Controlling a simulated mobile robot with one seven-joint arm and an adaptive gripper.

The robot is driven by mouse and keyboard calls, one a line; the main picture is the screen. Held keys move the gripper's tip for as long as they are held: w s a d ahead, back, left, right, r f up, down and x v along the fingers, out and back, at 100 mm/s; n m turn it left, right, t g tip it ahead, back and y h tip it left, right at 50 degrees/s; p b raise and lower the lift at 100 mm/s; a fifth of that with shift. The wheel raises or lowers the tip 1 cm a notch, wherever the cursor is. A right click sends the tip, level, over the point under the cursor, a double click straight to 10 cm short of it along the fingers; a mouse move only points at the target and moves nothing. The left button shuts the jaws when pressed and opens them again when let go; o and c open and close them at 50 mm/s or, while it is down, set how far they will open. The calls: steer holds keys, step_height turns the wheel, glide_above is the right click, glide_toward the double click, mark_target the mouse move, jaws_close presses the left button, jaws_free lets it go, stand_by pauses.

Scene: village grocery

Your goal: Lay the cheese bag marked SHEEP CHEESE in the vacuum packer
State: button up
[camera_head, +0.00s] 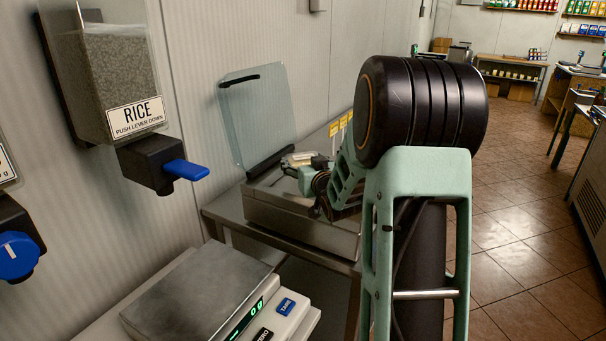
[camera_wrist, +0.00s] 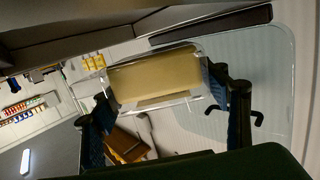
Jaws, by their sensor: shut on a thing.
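The vacuum packer (camera_head: 295,222) is a steel box on a table against the wall. Its clear lid (camera_head: 258,112) stands open and also shows in the wrist view (camera_wrist: 275,85). My gripper (camera_head: 300,172) is over the packer's top. In the wrist view my gripper (camera_wrist: 165,100) is shut on a clear bag with a pale yellow block, the cheese bag (camera_wrist: 155,77), which spans between the two fingers. The bag also shows small in the head view (camera_head: 299,158). Its marking is not readable. I cannot tell whether the bag touches the packer.
Several small yellow tags (camera_head: 343,122) stand just behind the packer. A scale (camera_head: 205,290) with a steel plate is in front of it, and a rice dispenser (camera_head: 110,80) hangs on the left wall. The tiled floor (camera_head: 515,240) at right is clear.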

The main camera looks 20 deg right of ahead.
step_height(320, 180, down, 4)
steer(key=shift+w+a+r, duration=0.1)
steer(key=shift+w+r, duration=0.05)
steer(key=shift+r, duration=0.2)
steer(key=shift+f+b, duration=0.4)
steer(key=shift+b, duration=0.2)
steer(key=shift+f+b, duration=0.25)
steer(key=shift+b, duration=0.15)
steer(key=o, duration=1.4)
steer(key=shift+f, duration=0.1)
steer(key=shift+c, duration=0.2)
